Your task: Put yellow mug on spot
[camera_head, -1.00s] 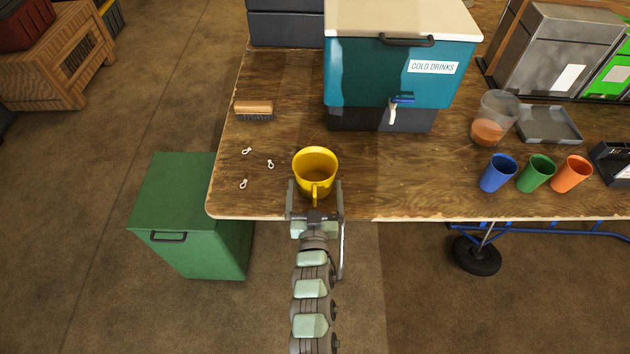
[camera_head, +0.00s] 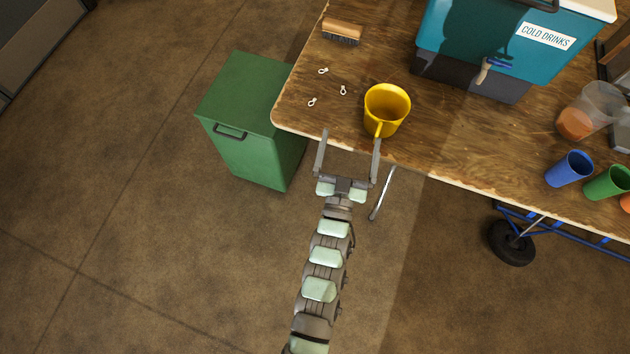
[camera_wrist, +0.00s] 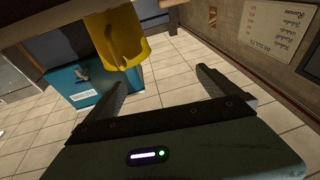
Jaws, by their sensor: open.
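The yellow mug (camera_head: 387,108) stands upright near the table's front edge, its handle toward my gripper. My gripper (camera_head: 349,138) is open and empty at that edge. Its right finger is close to the mug's handle and its left finger is farther left, so the mug is not between them; whether the right finger touches the handle I cannot tell. In the wrist view the mug (camera_wrist: 118,42) shows at the top left, beyond the open fingers (camera_wrist: 162,78). I cannot make out a marked spot on the table.
The teal cooler (camera_head: 480,50) with a tap (camera_head: 490,68) stands behind the mug to the right. Small white clips (camera_head: 343,90) and a brush (camera_head: 342,32) lie left. A green bin (camera_head: 250,120) is beside the table.

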